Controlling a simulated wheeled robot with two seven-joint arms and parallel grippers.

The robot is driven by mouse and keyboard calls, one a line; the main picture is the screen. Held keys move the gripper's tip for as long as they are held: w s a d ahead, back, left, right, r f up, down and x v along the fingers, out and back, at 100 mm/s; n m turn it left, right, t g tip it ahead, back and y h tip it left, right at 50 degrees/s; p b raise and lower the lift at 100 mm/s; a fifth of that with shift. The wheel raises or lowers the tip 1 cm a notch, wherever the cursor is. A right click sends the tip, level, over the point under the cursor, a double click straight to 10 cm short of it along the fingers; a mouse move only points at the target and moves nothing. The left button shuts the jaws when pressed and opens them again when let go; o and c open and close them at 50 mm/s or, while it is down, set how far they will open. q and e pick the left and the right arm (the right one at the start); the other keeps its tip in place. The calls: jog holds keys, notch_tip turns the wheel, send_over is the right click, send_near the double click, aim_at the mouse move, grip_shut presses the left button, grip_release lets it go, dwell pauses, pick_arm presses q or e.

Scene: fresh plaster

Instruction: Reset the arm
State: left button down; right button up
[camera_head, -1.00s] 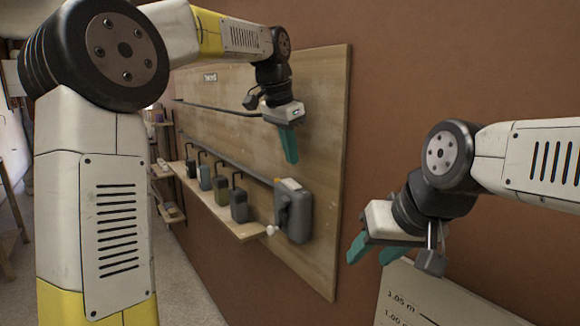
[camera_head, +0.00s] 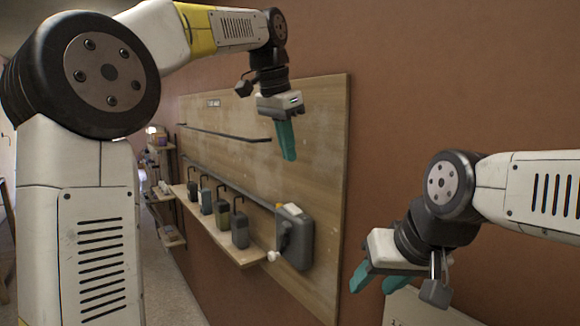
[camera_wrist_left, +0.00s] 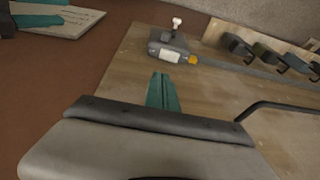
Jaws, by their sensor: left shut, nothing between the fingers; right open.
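My left gripper (camera_head: 287,140) hangs with its teal fingers pointing down in front of the wooden wall board. Its fingers are shut together with nothing between them; they also show in the left wrist view (camera_wrist_left: 163,92). My right gripper (camera_head: 376,277) is at the lower right of the head view. Its teal fingers are apart and empty, near the top of a pale panel. My left arm fills the left side of the head view and reaches across the top.
A pale marked panel (camera_head: 425,308) stands below my right gripper. A shelf rack (camera_head: 163,190) stands further back left.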

pick_arm(q)
jog(key=s+a+f+n+t, duration=0.1)
jog(key=s+a+f+n, duration=0.4)
jog(key=s+a+f, duration=0.2)
jog(key=s+a+f+n+t, duration=0.2)
jog(key=s+a+f+n, duration=0.3)
jog(key=s+f, duration=0.7)
jog(key=shift+s+a+t, duration=0.3)
jog(key=shift+s+a, duration=0.55)
jog(key=shift+s, duration=0.1)
